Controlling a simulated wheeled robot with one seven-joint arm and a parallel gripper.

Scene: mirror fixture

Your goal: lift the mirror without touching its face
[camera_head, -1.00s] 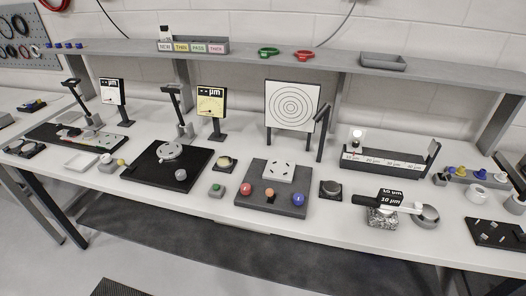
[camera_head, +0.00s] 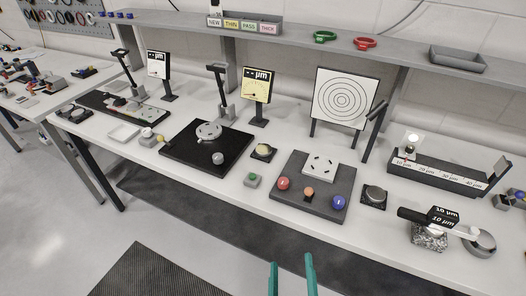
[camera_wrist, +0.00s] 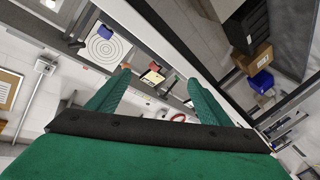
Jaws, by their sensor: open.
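I cannot tell for sure which piece is the mirror. My gripper (camera_head: 291,260) shows two teal fingers, apart and empty, at the bottom of the head view in front of the bench. The wrist view also shows the spread fingers (camera_wrist: 158,77).
A target board (camera_head: 344,97) on legs stands behind the fixture plate. A long tray (camera_head: 440,175) and a handled gauge on a stone block (camera_head: 430,238) are at the right. A black plate (camera_head: 185,163) is at the left. A shelf (camera_head: 290,42) overhangs the back.

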